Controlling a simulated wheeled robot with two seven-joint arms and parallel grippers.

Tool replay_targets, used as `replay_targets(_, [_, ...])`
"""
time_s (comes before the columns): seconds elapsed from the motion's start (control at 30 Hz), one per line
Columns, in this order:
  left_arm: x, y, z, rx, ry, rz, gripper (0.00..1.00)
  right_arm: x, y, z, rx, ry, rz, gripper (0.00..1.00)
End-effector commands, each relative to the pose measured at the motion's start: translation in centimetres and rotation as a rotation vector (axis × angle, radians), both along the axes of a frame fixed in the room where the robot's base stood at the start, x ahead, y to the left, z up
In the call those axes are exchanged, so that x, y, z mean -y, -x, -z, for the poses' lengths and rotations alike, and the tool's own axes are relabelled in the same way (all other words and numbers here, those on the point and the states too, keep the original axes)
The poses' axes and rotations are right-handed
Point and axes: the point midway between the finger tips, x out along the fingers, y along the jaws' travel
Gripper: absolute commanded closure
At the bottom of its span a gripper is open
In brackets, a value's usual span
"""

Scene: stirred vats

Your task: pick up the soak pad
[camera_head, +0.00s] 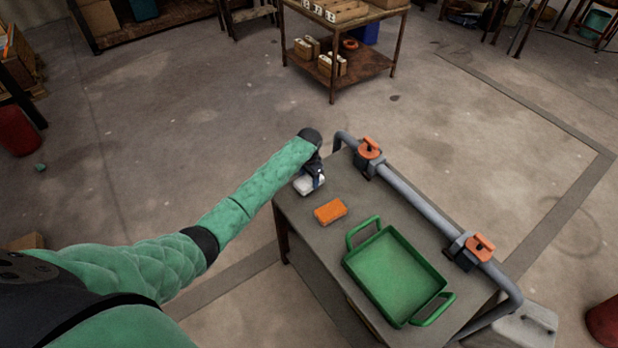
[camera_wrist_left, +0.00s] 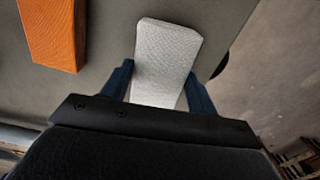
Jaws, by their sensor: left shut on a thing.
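The soak pad (camera_head: 308,184) is a pale grey-white block at the far left end of the table. It also shows in the left wrist view (camera_wrist_left: 166,58), between the two dark blue fingers of my left gripper (camera_wrist_left: 164,88). My left gripper (camera_head: 318,178) is shut on the pad from above. I cannot tell whether the pad touches the tabletop. My right gripper is not in either view.
An orange block (camera_head: 330,211) lies beside the pad, and it also shows in the left wrist view (camera_wrist_left: 54,32). A green tray (camera_head: 395,275) with two handles stands on the table (camera_head: 350,190). A grey pipe (camera_head: 410,200) with orange-handled valves (camera_head: 370,147) runs along the right edge.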

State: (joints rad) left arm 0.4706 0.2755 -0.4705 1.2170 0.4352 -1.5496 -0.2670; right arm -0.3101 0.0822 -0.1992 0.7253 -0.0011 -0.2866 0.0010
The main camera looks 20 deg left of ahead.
Motion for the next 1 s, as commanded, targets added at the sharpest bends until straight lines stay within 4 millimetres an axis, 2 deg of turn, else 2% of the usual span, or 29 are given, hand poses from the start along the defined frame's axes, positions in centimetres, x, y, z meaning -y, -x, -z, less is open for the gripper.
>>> replay_targets(0.03, [0.0, 0.0, -0.9, 0.0, 0.0, 0.0, 0.63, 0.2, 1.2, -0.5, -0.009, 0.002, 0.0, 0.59])
replay_targets(0.13, [0.0, 0.0, -1.6, 0.0, 0.0, 0.0, 0.63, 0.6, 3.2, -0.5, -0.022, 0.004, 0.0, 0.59])
replay_targets(0.27, [2.4, -0.5, -3.0, 0.0, 0.001, 0.002, 0.63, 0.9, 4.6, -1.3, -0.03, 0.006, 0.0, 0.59])
replay_targets(0.53, [7.1, -1.4, -5.9, 0.001, 0.002, 0.001, 0.63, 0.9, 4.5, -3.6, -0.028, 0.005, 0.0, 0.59])
replay_targets(0.7, [9.6, -1.8, -7.0, -0.001, 0.001, 0.002, 0.63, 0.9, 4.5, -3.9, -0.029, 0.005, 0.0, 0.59])
replay_targets(1.0, [11.4, -2.2, -8.0, 0.001, 0.001, 0.0, 0.63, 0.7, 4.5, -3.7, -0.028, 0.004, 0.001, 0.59])
